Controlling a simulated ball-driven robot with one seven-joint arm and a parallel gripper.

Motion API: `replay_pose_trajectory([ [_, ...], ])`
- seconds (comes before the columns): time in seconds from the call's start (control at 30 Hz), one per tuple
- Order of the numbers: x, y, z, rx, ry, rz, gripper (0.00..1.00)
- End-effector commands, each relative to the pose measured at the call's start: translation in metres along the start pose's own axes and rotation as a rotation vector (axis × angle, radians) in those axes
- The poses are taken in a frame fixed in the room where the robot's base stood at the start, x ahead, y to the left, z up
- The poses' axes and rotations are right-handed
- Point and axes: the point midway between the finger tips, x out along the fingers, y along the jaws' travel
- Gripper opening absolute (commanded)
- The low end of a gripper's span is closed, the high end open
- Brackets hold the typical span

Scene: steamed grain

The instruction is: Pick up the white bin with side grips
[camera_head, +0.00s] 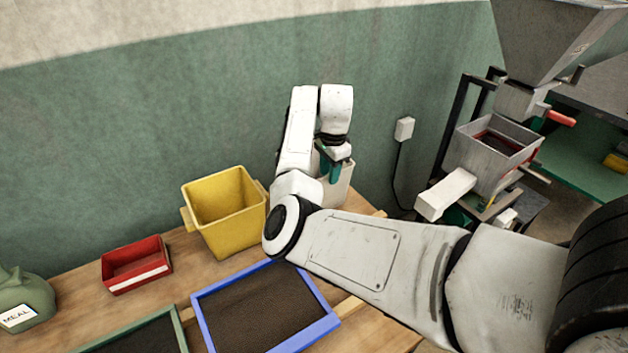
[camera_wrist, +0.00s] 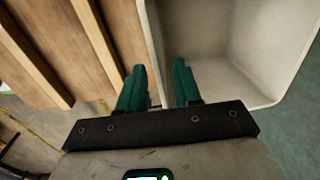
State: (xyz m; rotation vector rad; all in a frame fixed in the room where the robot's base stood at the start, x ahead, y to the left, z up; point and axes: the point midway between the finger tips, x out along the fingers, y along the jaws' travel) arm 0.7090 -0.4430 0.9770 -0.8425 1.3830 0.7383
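The white bin (camera_head: 342,190) stands at the far right end of the wooden table, partly hidden behind my arm and gripper in the head view. My gripper (camera_head: 329,170) points down at its rim. In the wrist view, the bin's pale inside (camera_wrist: 235,50) fills the upper right. My gripper's green fingers (camera_wrist: 158,88) are apart, with the bin's near wall running between them. One finger is on the inside and the other on the outside. A gap shows beside the wall, so the fingers look open. The bin's side grips cannot be made out.
A yellow bin with side grips (camera_head: 222,240) stands left of my arm. A red tray (camera_head: 137,284), a blue-rimmed tray (camera_head: 201,322) of dark grain and a green meal sack (camera_head: 22,297) share the table. A wall outlet (camera_head: 404,128) and grey machine (camera_head: 490,170) are to the right.

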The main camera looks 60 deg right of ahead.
Motion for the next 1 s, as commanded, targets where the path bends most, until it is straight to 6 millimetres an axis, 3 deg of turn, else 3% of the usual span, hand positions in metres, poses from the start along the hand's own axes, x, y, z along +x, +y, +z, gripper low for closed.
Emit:
replay_pose_trajectory([
  [0.2,0.027,0.001,0.001,-0.001,-0.001,0.003,0.34],
  [0.5,0.032,0.000,0.000,0.000,0.000,0.000,0.34],
  [0.83,0.031,0.000,0.001,0.000,0.000,0.000,0.02],
  [1.0,0.031,0.000,0.001,0.000,0.000,0.000,0.00],
])
